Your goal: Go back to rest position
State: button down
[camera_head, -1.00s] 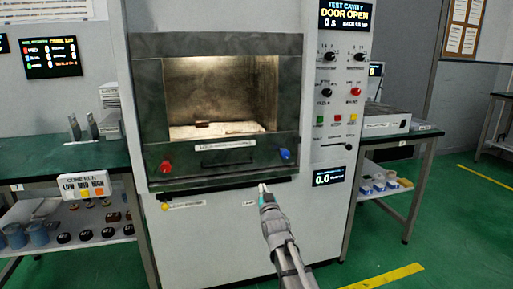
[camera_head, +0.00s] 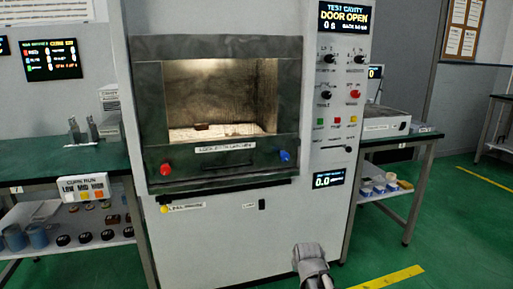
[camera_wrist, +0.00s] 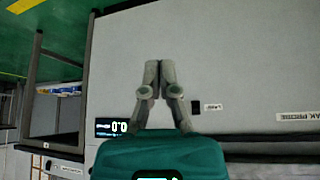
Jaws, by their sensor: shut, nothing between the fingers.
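My gripper (camera_wrist: 160,66) is in the wrist view, its two fingers together at the tips and holding nothing.
A green-topped bench (camera_head: 60,160) stands at the left, with a button box (camera_head: 83,187) and a lower shelf of jars. Another bench (camera_head: 400,140) stands at the right. Green floor (camera_head: 450,240) with yellow lines is clear at the lower right.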

jog(key=s+d+f+g, duration=0.25)
jog(key=s+g, duration=0.35)
jog(key=s, duration=0.9)
notch_tip(320, 180, up, 35)
jog(key=p, duration=3.5)
jog(key=shift+w+d, duration=0.2)
jog(key=shift+w, duration=0.1)
jog(key=c, duration=1.4)
grip_release()
jog(key=shift+f, duration=0.1)
